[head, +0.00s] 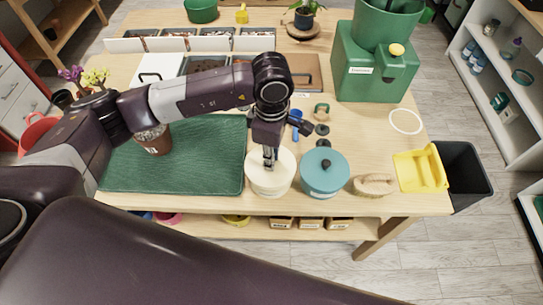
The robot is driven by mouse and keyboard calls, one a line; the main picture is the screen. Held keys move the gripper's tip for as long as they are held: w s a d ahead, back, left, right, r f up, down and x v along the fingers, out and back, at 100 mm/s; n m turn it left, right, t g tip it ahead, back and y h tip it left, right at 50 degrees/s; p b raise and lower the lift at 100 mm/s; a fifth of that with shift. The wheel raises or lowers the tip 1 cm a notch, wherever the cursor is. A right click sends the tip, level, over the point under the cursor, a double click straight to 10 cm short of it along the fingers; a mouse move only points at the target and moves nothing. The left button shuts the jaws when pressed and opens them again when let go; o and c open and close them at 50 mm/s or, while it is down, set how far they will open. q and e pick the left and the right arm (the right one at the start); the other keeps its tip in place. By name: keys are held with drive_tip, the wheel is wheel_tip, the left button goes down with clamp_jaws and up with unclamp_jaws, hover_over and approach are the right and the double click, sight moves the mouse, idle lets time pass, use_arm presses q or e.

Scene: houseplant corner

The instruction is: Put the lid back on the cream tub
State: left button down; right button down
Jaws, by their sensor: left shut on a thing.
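The cream tub (269,190) stands near the front edge of the table, just right of the green mat. A cream lid (284,160) covers its top. My left gripper (270,163) points down over the middle of the lid, with its fingers shut on the lid's grip, which they mostly hide. I cannot tell whether the lid rests fully on the rim or sits slightly above it. My right gripper is not in view.
A teal tub (324,178) with its lid on stands close to the right of the cream tub. A brush (374,185) and a yellow scoop-like thing (421,170) lie farther right. The green mat (205,165) is mostly bare, with a filled brown pot (153,140) at its left.

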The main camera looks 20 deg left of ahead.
use_arm(q)
drive_tip(key=shift+f+b, duration=0.25)
drive_tip(key=shift+b, duration=0.7)
idle(0.6)
idle(0.4)
drive_tip(key=c, duration=1.7)
unclamp_jaws()
drive_tip(key=shift+c, duration=0.2)
drive_tip(key=shift+o, duration=0.4)
drive_tip(key=o, duration=0.4)
drive_tip(key=shift+r, duration=0.15)
drive_tip(key=shift+r+p, duration=1.4)
drive_tip(key=shift+r, duration=2.05)
